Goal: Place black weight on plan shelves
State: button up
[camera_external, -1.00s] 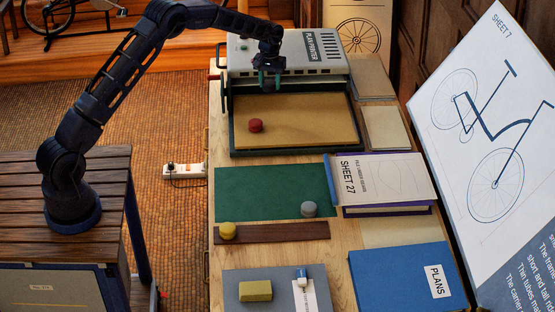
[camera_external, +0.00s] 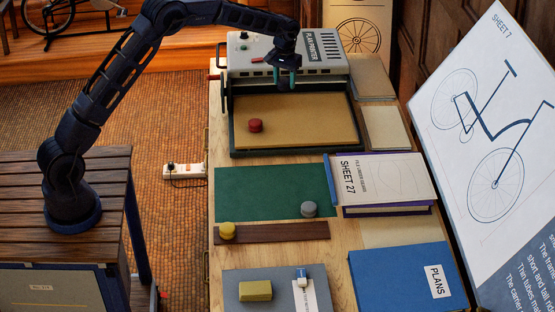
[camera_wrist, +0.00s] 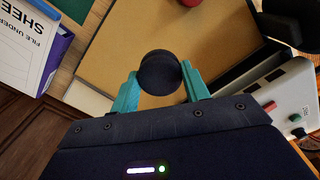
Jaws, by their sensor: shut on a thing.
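The black weight (camera_wrist: 160,72) is a round dark disc in the wrist view. My gripper (camera_wrist: 161,90) is shut on it, with one teal finger on each side. In the external view my gripper (camera_external: 285,82) hangs over the back part of the brown-bottomed tray (camera_external: 240,154), in front of the plan printer (camera_external: 320,56). I cannot pick out plan shelves with certainty in either view.
A red weight (camera_external: 255,126) lies in the tray. A grey weight (camera_external: 309,209) is on the green mat (camera_external: 265,190), and a yellow one (camera_external: 227,231) on a brown strip. The Sheet 27 stack (camera_external: 385,180) and blue plans folder (camera_external: 400,280) lie at the right.

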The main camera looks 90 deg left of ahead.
jog(key=w+d+f+m, duration=0.2)
jog(key=d+f+m, duration=0.15)
jog(key=d, duration=0.75)
jog(key=w+d+f+m, duration=0.15)
jog(key=d+f, duration=0.25)
jog(key=d, duration=0.8)
jog(key=s+d+f+m, duration=0.2)
jog(key=d, duration=0.6)
jog(key=s+d+f+m, duration=0.2)
jog(key=d+f, duration=0.1)
jog(key=d, duration=0.5)
jog(key=s+d+f+m, duration=0.2)
jog(key=d, duration=0.5)
jog(key=shift+s+d+f, duration=0.15)
jog(key=shift+s+d, duration=0.2)
jog(key=shift+d, duration=0.05)
jog(key=shift+s, duration=0.1)
jog(key=s+a+r+m, duration=0.3)
jog(key=s+a+r, duration=0.1)
jog(key=a+r, duration=0.55)
notch_tip(320, 180, up, 5)
jog(key=m, duration=0.3)
send_over(255, 192)
notch_tip(255, 192, down, 20)
jog(key=shift+d, duration=0.1)
jog(key=shift+f, duration=0.15)
jog(key=o, duration=1.3)
